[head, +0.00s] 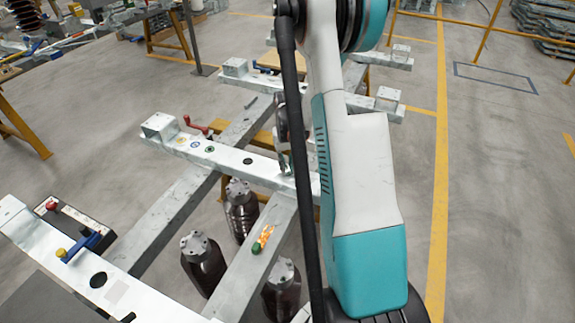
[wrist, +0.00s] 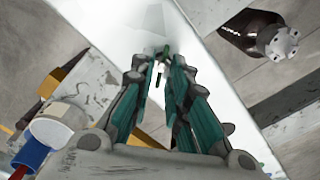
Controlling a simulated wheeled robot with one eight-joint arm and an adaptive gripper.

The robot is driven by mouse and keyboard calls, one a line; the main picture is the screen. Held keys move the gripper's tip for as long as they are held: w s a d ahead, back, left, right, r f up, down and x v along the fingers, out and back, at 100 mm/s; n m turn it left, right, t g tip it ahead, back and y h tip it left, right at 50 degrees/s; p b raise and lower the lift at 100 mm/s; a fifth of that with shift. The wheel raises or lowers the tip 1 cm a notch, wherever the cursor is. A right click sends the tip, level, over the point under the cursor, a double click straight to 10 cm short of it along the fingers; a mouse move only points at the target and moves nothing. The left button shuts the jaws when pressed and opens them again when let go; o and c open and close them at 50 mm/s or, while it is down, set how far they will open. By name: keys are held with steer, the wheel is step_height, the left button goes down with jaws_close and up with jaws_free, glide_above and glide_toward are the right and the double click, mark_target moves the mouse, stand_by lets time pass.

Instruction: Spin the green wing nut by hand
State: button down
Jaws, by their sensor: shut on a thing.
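My gripper (wrist: 164,60) reaches down to the white surface of a steel frame beam (wrist: 115,20) in the wrist view. Its teal-padded fingers converge on a small green thing (wrist: 158,78), which I take to be the green wing nut. The fingers hide most of it, and its wings cannot be made out. The wing nut cannot be made out there.
Brown insulators (head: 203,262) stand below the frame; one (wrist: 250,28) shows in the wrist view. A green-and-orange item (head: 258,243) lies on the diagonal beam. A red-handled part (head: 197,126) stands behind the crossbeam. A dark box (head: 75,228) is at left. Open floor lies right.

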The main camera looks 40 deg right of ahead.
steer(key=c, duration=1.7)
jaws_free()
step_height(320, 180, up, 12)
